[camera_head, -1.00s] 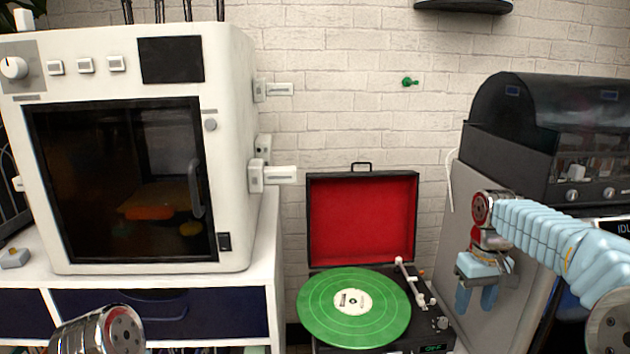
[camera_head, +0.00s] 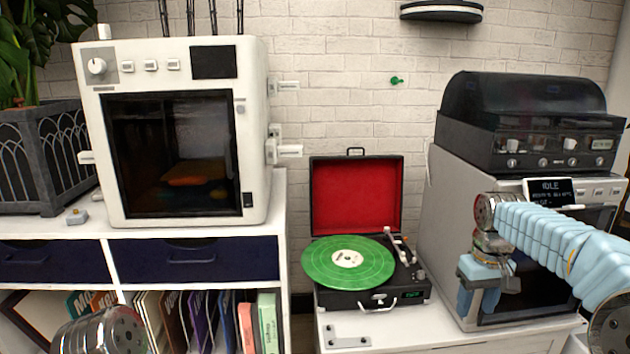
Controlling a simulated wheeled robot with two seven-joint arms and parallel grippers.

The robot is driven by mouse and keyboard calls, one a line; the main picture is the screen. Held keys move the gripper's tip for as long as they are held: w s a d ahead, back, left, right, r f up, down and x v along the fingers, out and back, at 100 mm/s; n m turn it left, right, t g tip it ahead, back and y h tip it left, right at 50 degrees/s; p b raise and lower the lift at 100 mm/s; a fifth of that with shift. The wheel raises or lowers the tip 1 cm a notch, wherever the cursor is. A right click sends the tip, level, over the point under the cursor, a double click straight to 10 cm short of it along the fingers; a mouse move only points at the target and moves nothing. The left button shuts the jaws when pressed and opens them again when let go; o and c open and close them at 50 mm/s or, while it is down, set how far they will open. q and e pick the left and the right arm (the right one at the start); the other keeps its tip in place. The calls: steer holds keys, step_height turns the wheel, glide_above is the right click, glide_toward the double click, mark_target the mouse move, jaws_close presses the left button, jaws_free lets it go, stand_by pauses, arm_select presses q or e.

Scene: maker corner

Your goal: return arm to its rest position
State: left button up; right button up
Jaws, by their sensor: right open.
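My right arm comes in from the right edge in a light blue sleeve. Its gripper (camera_head: 478,298) points down, open and empty, in front of the grey cabinet at the right. It appears clear of the turntable. At the lower left a metal joint of my left arm shows, but the left gripper is not in view.
A record player (camera_head: 372,298) with a green record (camera_head: 318,262) and raised red-lined lid stands in the middle. A white machine (camera_head: 257,130) with a dark window sits on a shelf unit (camera_head: 285,300) at left. A dark-hooded machine (camera_head: 470,140) tops the grey cabinet (camera_head: 432,225).

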steer(key=s+a+f+y, duration=0.1)
steer(key=a+f, duration=0.3)
steer(key=f, duration=0.5)
steer(key=s+a+f+y, duration=0.1)
steer(key=a+f, duration=0.3)
steer(key=f, duration=0.5)
steer(key=s+a+f+y, duration=0.1)
steer(key=a+f, duration=0.4)
steer(key=f, duration=0.4)
steer(key=s+a+f+m, duration=0.1)
steer(key=s+a+f, duration=0.2)
steer(key=s, duration=0.3)
steer(key=s+a+f, duration=0.3)
steer(key=s+f, duration=0.2)
steer(key=s, duration=0.2)
steer(key=s+a+f+m+y, duration=0.1)
steer(key=s+a+f, duration=0.2)
steer(key=s+f, duration=0.2)
steer(key=shift+s+m+t, duration=0.3)
steer(key=shift+s, duration=0.35)
